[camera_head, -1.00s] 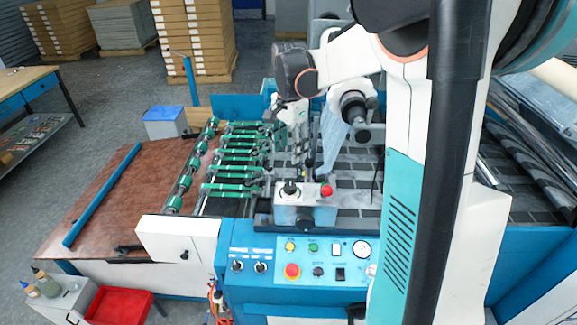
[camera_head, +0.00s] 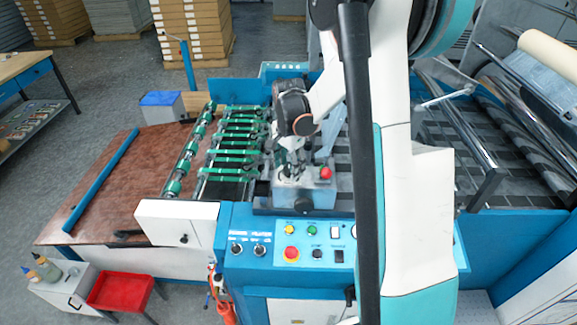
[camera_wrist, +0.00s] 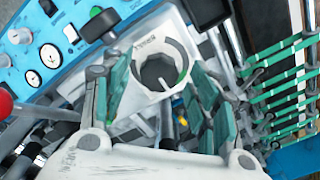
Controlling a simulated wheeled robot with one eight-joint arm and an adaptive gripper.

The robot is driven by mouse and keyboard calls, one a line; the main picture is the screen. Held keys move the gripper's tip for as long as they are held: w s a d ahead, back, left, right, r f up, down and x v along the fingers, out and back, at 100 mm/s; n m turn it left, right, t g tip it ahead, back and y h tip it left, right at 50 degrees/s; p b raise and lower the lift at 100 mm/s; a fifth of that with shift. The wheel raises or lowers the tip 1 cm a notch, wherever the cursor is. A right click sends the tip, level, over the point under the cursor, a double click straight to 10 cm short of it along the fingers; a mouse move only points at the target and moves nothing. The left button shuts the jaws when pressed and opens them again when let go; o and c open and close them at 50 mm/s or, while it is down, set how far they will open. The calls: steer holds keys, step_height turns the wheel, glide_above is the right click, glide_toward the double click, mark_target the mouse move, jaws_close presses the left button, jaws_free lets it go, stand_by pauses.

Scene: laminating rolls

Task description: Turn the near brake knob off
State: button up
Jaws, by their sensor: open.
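A dark, many-sided knob (camera_wrist: 158,74) sits on a pale plate with a curved dark and green scale in the wrist view; it looks like the near brake knob. In the head view, the grey box (camera_head: 306,198) at the machine's near edge is where it stands, but my gripper (camera_head: 291,165) hides the knob there. My gripper (camera_wrist: 160,84) is open in the wrist view, with its green-padded fingers on either side of the knob. I cannot tell whether they touch it.
A red button (camera_head: 325,173) stands on the box, right of my gripper. The blue control panel (camera_head: 270,273) with knobs, buttons and a red stop button (camera_head: 291,253) lies in front. Green rollers (camera_head: 232,154) are to the left.

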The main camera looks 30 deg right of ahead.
steer(key=shift+f, duration=0.15)
steer(key=c, duration=1.1)
steer(key=n+b, duration=0.3)
steer(key=n, duration=0.2)
steer(key=n+b, duration=0.2)
steer(key=n, duration=0.4)
steer(key=n+b, duration=0.1)
steer(key=n, duration=0.6)
steer(key=shift+d+n+b, duration=0.1)
steer(key=shift+n+b, duration=0.2)
steer(key=shift+b, duration=0.1)
steer(key=n+b, duration=0.1)
steer(key=n, duration=0.5)
steer(key=shift+n, duration=0.3)
